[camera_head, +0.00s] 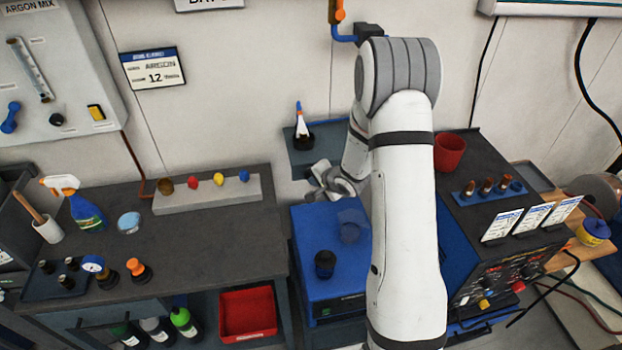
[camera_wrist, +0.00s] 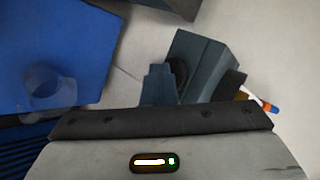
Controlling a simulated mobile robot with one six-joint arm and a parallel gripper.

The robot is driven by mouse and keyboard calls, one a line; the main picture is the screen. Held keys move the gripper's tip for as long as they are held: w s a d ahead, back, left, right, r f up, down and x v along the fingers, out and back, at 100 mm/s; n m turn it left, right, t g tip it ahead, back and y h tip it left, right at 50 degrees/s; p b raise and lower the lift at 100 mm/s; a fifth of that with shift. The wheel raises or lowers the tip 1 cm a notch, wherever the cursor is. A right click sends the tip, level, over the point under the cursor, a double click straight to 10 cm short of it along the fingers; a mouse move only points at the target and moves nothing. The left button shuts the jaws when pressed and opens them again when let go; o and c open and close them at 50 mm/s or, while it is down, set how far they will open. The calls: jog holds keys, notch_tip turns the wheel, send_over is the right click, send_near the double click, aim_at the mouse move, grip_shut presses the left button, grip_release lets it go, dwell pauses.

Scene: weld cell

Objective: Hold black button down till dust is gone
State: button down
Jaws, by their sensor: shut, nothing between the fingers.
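A blue box-shaped machine (camera_head: 312,222) stands below my arm; its top also fills the left of the wrist view (camera_wrist: 60,30). A dark, round, raised piece (camera_head: 325,264) sits near the front of its top; it may be the black button, but I cannot be sure. Behind it is a see-through bluish round piece (camera_head: 350,226), partly behind my arm; it also shows in the wrist view (camera_wrist: 48,90). I cannot make out dust. My gripper (camera_head: 313,196) is shut and empty, above the back edge of the machine, apart from the dark piece.
A dark bench (camera_head: 210,235) stands left. A control console (camera_head: 497,268) with a red cup (camera_head: 449,152) on its top stands right.

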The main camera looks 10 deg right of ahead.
jog(key=shift+s, duration=0.1)
dwell(0.7)
jog(key=shift+s, duration=0.85)
jog(key=shift+s, duration=0.1)
jog(key=s, duration=0.4)
jog(key=shift+s+b, duration=0.35)
jog(key=shift+s, duration=0.05)
